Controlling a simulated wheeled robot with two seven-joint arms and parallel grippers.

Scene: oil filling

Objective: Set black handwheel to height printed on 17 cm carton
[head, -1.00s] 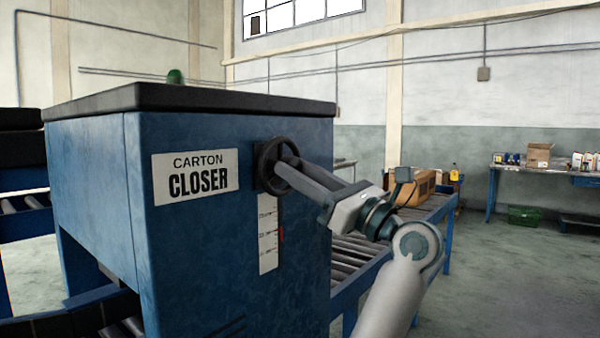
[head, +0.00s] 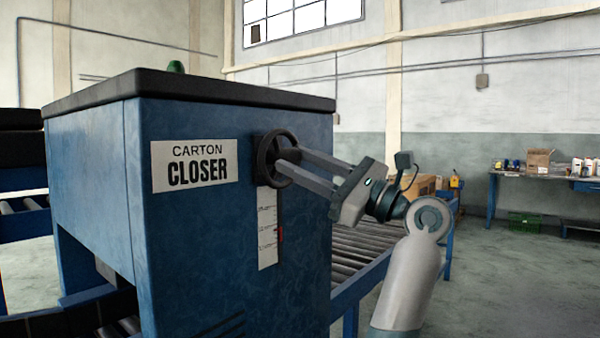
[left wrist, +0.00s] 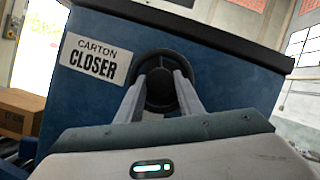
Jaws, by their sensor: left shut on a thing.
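The black handwheel (head: 265,160) is on the blue carton closer (head: 190,255), right of its "CARTON CLOSER" sign (head: 194,166). My left gripper (head: 281,161) is shut on the handwheel, with its two fingers reaching to the hub inside the rim. In the left wrist view the fingers stand on either side of the hub of the handwheel (left wrist: 159,92). A carton (left wrist: 20,112) at the left wrist view's left edge has small print that seems to read 17 cm.
A roller conveyor (head: 355,250) runs behind the closer, with a brown carton (head: 424,184) partly hidden behind my arm. A workbench (head: 530,173) with small goods and a green crate (head: 525,222) are at the far right. The floor to the right is open.

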